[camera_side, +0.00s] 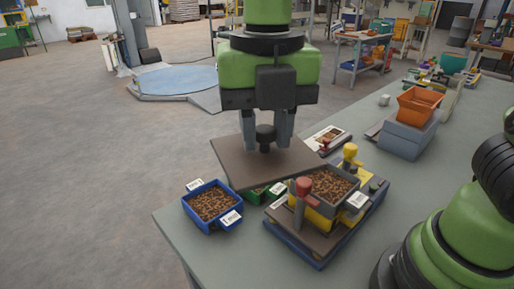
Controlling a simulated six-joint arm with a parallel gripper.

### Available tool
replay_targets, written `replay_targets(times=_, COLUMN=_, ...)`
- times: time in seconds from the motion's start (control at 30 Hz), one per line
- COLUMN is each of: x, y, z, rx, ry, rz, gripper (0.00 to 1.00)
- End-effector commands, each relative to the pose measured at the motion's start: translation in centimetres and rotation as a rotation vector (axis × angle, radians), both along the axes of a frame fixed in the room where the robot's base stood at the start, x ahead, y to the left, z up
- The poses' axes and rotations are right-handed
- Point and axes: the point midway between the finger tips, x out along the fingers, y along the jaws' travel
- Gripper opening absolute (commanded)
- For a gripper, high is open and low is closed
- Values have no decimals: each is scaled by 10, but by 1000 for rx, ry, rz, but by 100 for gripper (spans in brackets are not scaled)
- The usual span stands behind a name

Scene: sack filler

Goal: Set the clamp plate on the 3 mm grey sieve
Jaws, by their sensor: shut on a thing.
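My gripper (266,134) is shut on the black knob of a flat grey-brown plate, the clamp plate (245,172). It holds the plate in the air, slightly tilted in the picture, above the front left part of the table. A grey-framed tray of brown pellets (333,184), which may be the grey sieve, sits in a yellow-bodied fixture (315,218) below and right of the plate. The plate's right edge overlaps this tray's left part in the picture. No size marking is readable, and the plate hides part of the scene beneath it.
A blue bin of pellets (210,203) stands left of the fixture. A green bin (257,193) is mostly hidden under the plate. The fixture carries upright red (304,187) and yellow (350,152) knobs. Orange (419,103) and grey (408,139) bins stand at the back right.

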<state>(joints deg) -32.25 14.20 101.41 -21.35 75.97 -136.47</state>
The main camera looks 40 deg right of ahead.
Motion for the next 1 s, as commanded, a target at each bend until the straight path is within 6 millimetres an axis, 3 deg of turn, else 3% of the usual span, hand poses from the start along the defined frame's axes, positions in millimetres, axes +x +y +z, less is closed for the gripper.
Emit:
replay_targets(times=0.27, x=9, y=-44, z=1, rx=1, ry=-1, rz=-688, gripper=0)
replay_targets(times=0.7, x=5, y=-124, z=0, rx=-2, ry=0, rz=-2073, gripper=0)
replay_targets(times=1.0, x=-4, y=-155, z=-1, rx=-1, ry=-1, rz=-2689, gripper=0)
